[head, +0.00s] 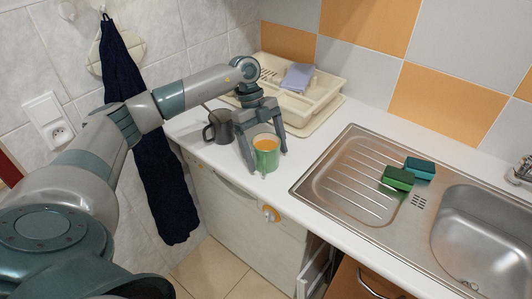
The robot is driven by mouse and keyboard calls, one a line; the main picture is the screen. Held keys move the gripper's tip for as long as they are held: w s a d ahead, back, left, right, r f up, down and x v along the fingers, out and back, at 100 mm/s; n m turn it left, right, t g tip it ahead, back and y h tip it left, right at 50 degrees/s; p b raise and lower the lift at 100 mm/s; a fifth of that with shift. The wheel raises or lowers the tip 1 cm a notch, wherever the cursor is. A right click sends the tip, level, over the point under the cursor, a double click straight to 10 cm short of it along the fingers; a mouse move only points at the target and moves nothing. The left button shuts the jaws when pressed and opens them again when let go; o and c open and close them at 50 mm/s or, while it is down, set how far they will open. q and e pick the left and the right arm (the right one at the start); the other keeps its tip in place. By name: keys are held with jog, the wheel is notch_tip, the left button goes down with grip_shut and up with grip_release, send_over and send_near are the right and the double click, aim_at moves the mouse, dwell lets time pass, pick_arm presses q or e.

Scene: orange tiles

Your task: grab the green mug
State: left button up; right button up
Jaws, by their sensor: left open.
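The green mug (266,158) stands upright on the white counter, with orange-yellow contents showing inside its rim. My left gripper (267,160) is above and around it, open, with one finger on each side of the mug. Whether the fingers touch the mug I cannot tell. My right gripper does not show in the head view.
A dark grey mug (221,131) with a utensil in it stands just left of my gripper. A cream dish rack (316,97) with a cloth (297,77) is behind. The metal sink (335,187), bearing green sponges (397,179), lies to the right.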

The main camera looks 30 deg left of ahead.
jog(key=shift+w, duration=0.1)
pick_arm(q)
jog(key=shift+r, duration=0.1)
jog(key=c, duration=1.6)
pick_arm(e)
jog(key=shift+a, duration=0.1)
pick_arm(q)
jog(key=shift+r, duration=0.1)
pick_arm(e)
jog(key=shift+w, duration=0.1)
